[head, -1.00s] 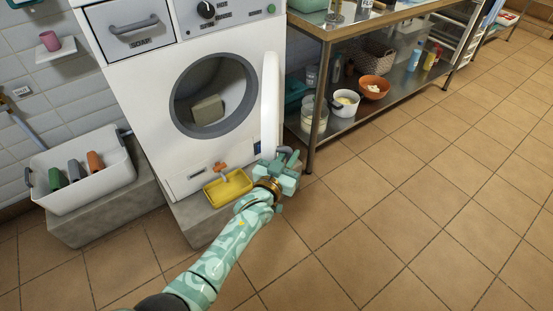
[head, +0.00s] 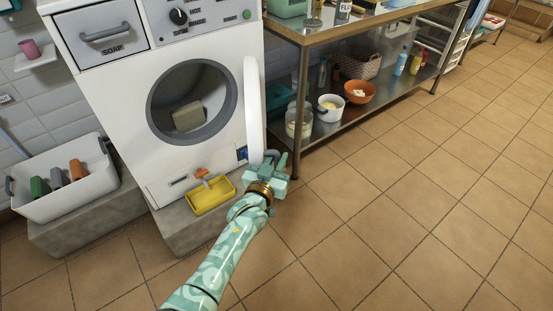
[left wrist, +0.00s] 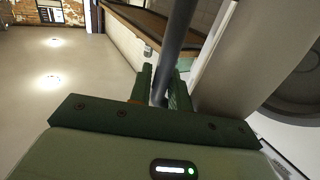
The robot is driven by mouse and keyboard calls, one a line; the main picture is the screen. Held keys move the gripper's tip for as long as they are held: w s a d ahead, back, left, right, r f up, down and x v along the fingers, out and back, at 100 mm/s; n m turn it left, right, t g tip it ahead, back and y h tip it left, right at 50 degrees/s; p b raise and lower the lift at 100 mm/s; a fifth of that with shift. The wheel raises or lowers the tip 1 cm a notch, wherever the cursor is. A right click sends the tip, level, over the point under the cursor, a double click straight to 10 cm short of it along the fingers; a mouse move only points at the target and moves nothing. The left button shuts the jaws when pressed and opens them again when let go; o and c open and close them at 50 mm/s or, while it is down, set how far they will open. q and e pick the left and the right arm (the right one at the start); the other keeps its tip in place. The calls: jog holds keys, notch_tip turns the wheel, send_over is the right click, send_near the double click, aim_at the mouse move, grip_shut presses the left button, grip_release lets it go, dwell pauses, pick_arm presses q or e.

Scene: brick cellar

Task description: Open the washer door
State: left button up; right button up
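The white washer (head: 95,120) stands at the left in the head view, its round drum opening (head: 192,102) uncovered. Its door (head: 254,110) stands swung out at the right side of the opening, seen nearly edge-on. My left gripper (head: 272,168) is at the door's lower outer edge. In the left wrist view a grey bar, the door handle (left wrist: 174,45), passes between the two green fingers (left wrist: 161,92), which are closed about it. The door (left wrist: 220,55) is close beside them on the right. The fingertips are partly hidden in the head view. My right gripper is not in view.
A steel shelf table (head: 350,122) with pots, bowls and bottles stands just right of the door. A yellow dustpan (head: 210,198) lies on the plinth below the washer. A white tub (head: 65,188) stands at the left. The tiled floor (head: 420,220) at right is clear.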

pick_arm(q)
jog(key=shift+r, duration=0.35)
jog(key=shift+s+p, duration=0.3)
jog(key=shift+p, duration=0.1)
jog(key=p+v, duration=0.2)
jog(key=v, duration=0.1)
jog(key=shift+a+f, duration=0.15)
jog(key=p+v, duration=0.4)
jog(key=v, duration=0.8)
jog(key=shift+s, duration=0.35)
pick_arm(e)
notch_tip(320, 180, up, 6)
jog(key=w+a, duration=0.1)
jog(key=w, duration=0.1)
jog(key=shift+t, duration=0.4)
pick_arm(q)
jog(key=shift+f, duration=0.2)
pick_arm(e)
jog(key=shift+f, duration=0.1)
